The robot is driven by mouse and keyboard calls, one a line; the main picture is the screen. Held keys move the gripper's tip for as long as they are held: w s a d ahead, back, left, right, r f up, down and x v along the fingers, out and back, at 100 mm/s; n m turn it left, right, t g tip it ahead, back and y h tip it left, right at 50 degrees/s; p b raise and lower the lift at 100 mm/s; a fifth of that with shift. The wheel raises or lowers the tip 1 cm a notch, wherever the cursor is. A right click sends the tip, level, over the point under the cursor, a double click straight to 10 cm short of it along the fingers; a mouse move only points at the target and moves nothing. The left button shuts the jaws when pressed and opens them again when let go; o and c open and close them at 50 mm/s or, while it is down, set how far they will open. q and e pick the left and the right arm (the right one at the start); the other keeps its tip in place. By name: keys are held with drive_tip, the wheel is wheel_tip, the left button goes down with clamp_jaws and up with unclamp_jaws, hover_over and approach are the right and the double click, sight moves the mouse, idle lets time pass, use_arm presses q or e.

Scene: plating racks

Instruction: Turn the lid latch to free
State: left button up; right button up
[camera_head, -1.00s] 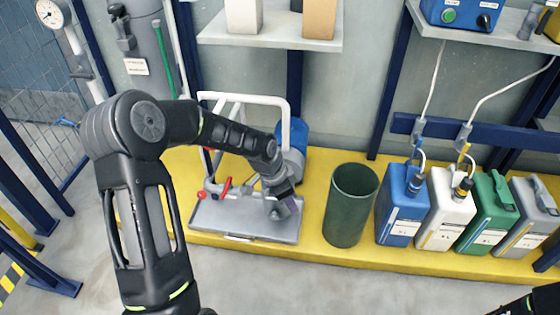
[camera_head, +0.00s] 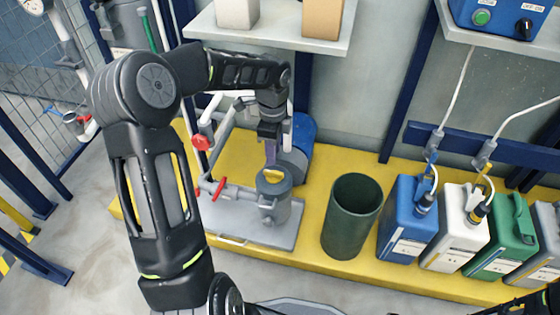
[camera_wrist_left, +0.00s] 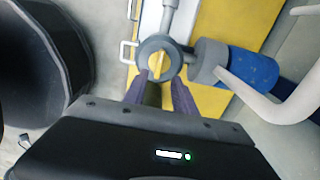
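The lid latch (camera_head: 271,176) is a small yellow bar on the round grey lid of an upright grey canister (camera_head: 274,206), which stands on a grey tray. In the left wrist view the latch (camera_wrist_left: 157,64) shows in the middle of the round lid (camera_wrist_left: 142,50), running roughly up and down the picture. My left gripper (camera_head: 270,163) points down just above the lid. In the wrist view its two purple fingers (camera_wrist_left: 160,82) are apart, with their tips at the near side of the latch. I cannot tell whether they touch it. Only part of my right arm shows at the lower right.
The grey tray (camera_head: 225,225) sits on a yellow platform beside red-handled valves (camera_head: 212,187). A white pipe frame and blue motor (camera_head: 304,132) stand behind. A dark green bin (camera_head: 352,215) is to the right, then several jugs (camera_head: 408,217). A shelf (camera_head: 270,37) is above.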

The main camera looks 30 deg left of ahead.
sight(274, 172)
use_arm(q)
drive_tip(key=shift+s, duration=0.1)
drive_tip(key=shift+f, duration=0.1)
wheel_tip(274, 172, down, 8)
drive_tip(key=b, duration=0.4)
drive_tip(key=shift+r, duration=0.2)
drive_tip(key=shift+c, duration=0.4)
clamp_jaws()
